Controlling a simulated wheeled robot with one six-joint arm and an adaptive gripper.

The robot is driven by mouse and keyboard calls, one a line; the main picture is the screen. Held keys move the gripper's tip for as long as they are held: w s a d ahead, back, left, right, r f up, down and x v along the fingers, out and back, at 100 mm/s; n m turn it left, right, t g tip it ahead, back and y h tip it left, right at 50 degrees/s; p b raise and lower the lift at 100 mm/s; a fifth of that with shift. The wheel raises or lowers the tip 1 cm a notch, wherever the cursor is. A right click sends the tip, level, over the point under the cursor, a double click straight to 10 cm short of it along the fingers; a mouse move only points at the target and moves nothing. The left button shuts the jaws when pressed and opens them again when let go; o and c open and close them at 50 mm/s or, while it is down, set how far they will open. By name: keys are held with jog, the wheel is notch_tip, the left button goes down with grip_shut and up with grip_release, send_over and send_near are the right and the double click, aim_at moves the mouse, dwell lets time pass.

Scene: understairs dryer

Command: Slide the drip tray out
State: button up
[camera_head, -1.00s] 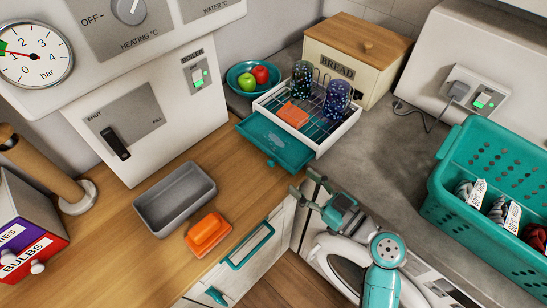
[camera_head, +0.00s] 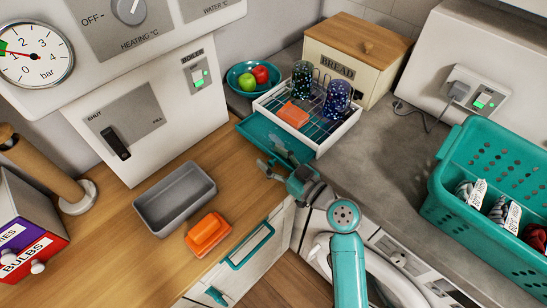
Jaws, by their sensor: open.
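The teal drip tray (camera_head: 262,137) sticks partway out of the front of the white dish rack (camera_head: 335,136). My gripper (camera_head: 267,168) is open at the tray's front edge, low over the wooden counter. Its fingers and wrist cover the tray's front knob and its right front part. I cannot tell whether the fingers touch the knob. The rack holds two dark speckled glasses (camera_head: 337,97) and an orange sponge-like block (camera_head: 293,114).
A grey basin (camera_head: 175,198) and an orange dish (camera_head: 208,233) stand on the wooden counter (camera_head: 105,230) at left. A teal basket (camera_head: 455,200) is at right. Counter before the tray is clear.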

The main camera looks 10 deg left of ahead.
grip_shut()
jog(key=shift+s+a, duration=0.65)
jog(key=shift+s, duration=0.15)
jog(key=shift+s+a, duration=0.6)
jog(key=shift+s, duration=0.2)
grip_release()
jog(key=shift+d, duration=0.1)
jog(key=v, duration=1.2)
